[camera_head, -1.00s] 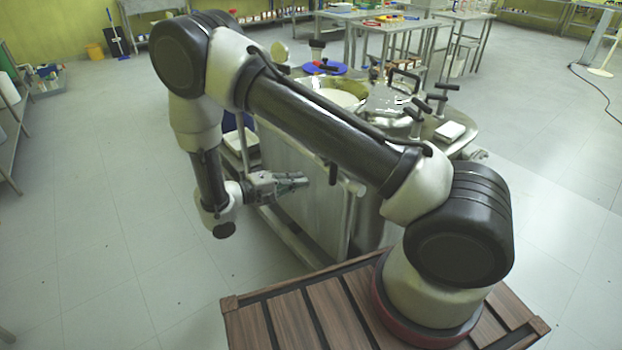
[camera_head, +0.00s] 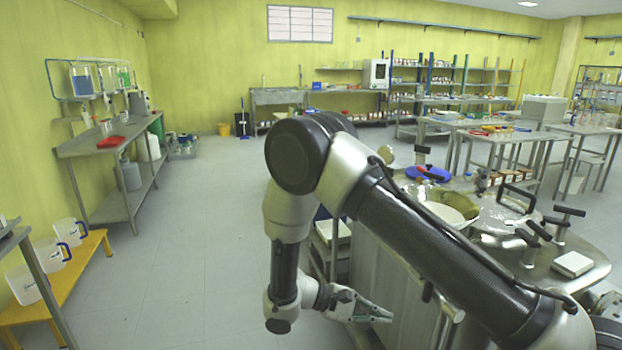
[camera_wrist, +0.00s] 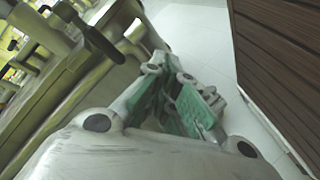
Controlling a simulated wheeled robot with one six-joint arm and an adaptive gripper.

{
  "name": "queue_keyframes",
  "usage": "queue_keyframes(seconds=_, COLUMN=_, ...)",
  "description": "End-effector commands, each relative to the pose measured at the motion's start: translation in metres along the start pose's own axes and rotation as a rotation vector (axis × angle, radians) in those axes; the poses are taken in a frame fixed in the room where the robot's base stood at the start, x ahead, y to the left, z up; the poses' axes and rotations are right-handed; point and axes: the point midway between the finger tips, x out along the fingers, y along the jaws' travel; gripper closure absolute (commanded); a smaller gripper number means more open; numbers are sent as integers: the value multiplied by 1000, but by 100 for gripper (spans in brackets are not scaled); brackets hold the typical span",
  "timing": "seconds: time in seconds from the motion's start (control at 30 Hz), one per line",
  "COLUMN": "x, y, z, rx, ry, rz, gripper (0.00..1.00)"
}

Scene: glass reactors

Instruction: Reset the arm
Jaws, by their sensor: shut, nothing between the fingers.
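My arm is bent, its upper link running from the lower right up to the elbow and the forearm hanging down. My gripper (camera_head: 388,315) is at the lower middle of the head view, pointing right beside the steel reactor stand (camera_head: 385,268). It is shut and holds nothing. In the wrist view my gripper (camera_wrist: 205,128) shows its green-padded fingers, with pale floor beyond them.
The reactor vessel's steel top (camera_head: 590,262) has black clamp handles and a blue disc (camera_head: 428,174). A steel side table (camera_head: 110,142) and a yellow bench (camera_head: 85,262) with jugs stand at left. Floor between them and my arm is clear.

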Motion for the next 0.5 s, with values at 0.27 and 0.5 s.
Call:
queue_keyframes(seconds=0.27, x=4, y=40, z=67, rx=-142, ry=62, rz=-355, gripper=100)
queue_keyframes(seconds=0.5, x=13, y=90, z=140, rx=-115, ry=251, rz=-695, gripper=100)
